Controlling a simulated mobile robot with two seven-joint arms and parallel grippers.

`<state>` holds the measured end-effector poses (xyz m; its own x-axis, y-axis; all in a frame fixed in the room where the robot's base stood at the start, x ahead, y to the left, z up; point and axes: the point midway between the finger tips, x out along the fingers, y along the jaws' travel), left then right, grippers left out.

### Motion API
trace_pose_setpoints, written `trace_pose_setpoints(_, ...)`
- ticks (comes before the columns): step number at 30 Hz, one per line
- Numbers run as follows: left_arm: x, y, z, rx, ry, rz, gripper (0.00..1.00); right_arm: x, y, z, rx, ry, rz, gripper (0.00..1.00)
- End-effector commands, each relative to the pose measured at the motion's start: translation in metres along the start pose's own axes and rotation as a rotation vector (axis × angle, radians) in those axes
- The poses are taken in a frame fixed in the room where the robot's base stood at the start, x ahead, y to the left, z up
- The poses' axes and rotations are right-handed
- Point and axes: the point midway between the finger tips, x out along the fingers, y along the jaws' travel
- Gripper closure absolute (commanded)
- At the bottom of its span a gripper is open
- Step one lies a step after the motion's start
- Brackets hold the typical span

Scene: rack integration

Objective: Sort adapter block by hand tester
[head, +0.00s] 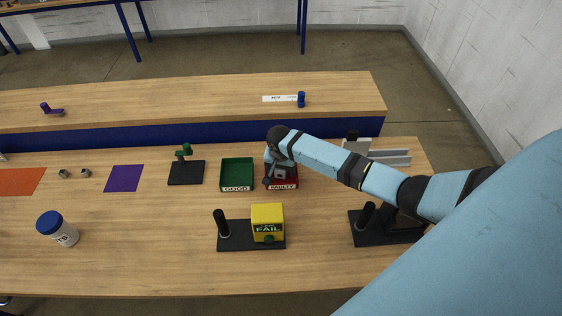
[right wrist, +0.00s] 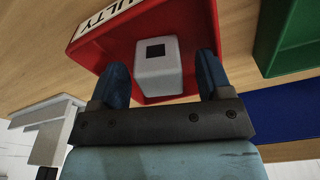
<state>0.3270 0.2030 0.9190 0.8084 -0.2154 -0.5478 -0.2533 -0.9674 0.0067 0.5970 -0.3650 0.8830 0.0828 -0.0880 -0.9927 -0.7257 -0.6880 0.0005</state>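The adapter block (right wrist: 160,68) is light grey with a dark square opening. It lies in the red tray labelled FAULTY (right wrist: 95,45), and the head view shows this tray (head: 283,187) too. My right gripper (right wrist: 163,75) is over the tray, its blue fingers spread on either side of the block with gaps visible. The arm partly hides the tray in the head view. The yellow hand tester (head: 267,215) reads FAIL and stands on a black base with a black post. The green tray labelled GOOD (head: 237,173) looks empty. My left gripper is not in view.
A black stand with a green part (head: 185,170), a purple mat (head: 124,178), two small grey parts (head: 73,173) and an orange mat (head: 20,181) lie to the left. A white jar with blue lid (head: 58,228) stands at front left. Another black fixture (head: 370,230) is at right.

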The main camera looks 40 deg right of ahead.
Motion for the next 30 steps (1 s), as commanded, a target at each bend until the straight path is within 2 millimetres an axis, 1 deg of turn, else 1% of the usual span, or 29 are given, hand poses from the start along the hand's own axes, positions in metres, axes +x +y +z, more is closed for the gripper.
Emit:
trace_pose_setpoints(7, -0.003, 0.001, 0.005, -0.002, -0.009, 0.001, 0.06, 0.000, 0.000, 0.000, 0.000, 0.000, 0.000, 0.28)
trace_pose_setpoints(11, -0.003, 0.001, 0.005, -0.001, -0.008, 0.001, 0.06, -0.007, 0.000, 0.000, 0.000, 0.000, 0.000, 0.28)
trace_pose_setpoints(14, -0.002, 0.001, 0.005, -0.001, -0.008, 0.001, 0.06, -0.022, 0.000, 0.000, -0.001, 0.001, -0.001, 0.28)
trace_pose_setpoints(24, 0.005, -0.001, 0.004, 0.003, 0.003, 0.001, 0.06, -0.098, 0.000, 0.000, -0.001, 0.002, -0.003, 0.28)
trace_pose_setpoints(27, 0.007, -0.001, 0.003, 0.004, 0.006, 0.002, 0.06, -0.116, 0.000, 0.000, -0.001, 0.001, -0.002, 0.28)
trace_pose_setpoints(30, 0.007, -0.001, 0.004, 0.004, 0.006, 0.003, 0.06, -0.128, 0.000, 0.000, 0.000, 0.000, -0.001, 0.28)
